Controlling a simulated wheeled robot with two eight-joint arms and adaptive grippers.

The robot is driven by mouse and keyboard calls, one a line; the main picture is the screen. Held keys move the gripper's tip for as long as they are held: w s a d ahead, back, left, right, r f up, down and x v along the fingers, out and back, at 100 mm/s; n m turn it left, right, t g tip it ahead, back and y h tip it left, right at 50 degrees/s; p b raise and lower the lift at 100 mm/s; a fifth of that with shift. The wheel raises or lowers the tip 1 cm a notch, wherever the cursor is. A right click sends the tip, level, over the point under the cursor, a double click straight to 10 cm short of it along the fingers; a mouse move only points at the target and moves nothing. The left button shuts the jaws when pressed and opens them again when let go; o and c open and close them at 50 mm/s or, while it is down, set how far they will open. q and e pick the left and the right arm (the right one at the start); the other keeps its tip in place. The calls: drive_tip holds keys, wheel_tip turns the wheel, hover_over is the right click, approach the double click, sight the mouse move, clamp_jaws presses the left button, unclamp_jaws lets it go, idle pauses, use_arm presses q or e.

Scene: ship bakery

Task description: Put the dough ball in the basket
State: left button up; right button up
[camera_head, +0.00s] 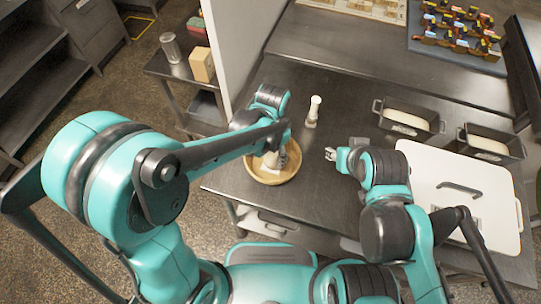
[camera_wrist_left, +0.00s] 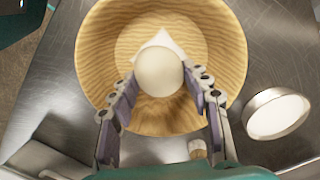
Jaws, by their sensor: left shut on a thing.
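The dough ball (camera_wrist_left: 160,71) is pale, smooth and round. In the left wrist view it sits between the fingertips of my left gripper (camera_wrist_left: 161,82), which is shut on it. The basket (camera_wrist_left: 229,50) is a round, shallow, wood-coloured bowl directly behind the ball in that view. In the head view the basket (camera_head: 287,176) stands near the table's front left, with my left gripper (camera_head: 274,155) over it. The gap between ball and basket floor is hard to judge. A white patch (camera_wrist_left: 161,40) shows inside the basket, partly hidden by the ball. My right gripper (camera_head: 331,154) is apart, right of the basket; its finger opening is unclear.
A white upright bottle-like object (camera_head: 314,110) stands behind the basket. Two dark loaf tins (camera_head: 436,124) (camera_head: 520,148) and a large white lidded box (camera_head: 425,173) occupy the right. A blue board (camera_head: 424,47) with small colourful items lies at the back. A pale partition (camera_head: 232,50) rises at left.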

use_arm(q)
wheel_tip(320, 180, down, 2)
drive_tip(key=shift+d+f+b, duration=0.1)
drive_tip(key=shift+b, duration=0.35)
drive_tip(key=shift+w+f, duration=0.1)
drive_tip(key=shift+f, duration=0.15)
drive_tip(key=shift+w+r, duration=0.1)
drive_tip(key=o, duration=1.2)
use_arm(e)
drive_tip(key=shift+w+d+f, duration=0.1)
drive_tip(key=shift+w+f, duration=0.1)
drive_tip(key=shift+f, duration=0.3)
drive_tip(key=shift+w+f, duration=0.15)
drive_tip(key=shift+f, duration=0.35)
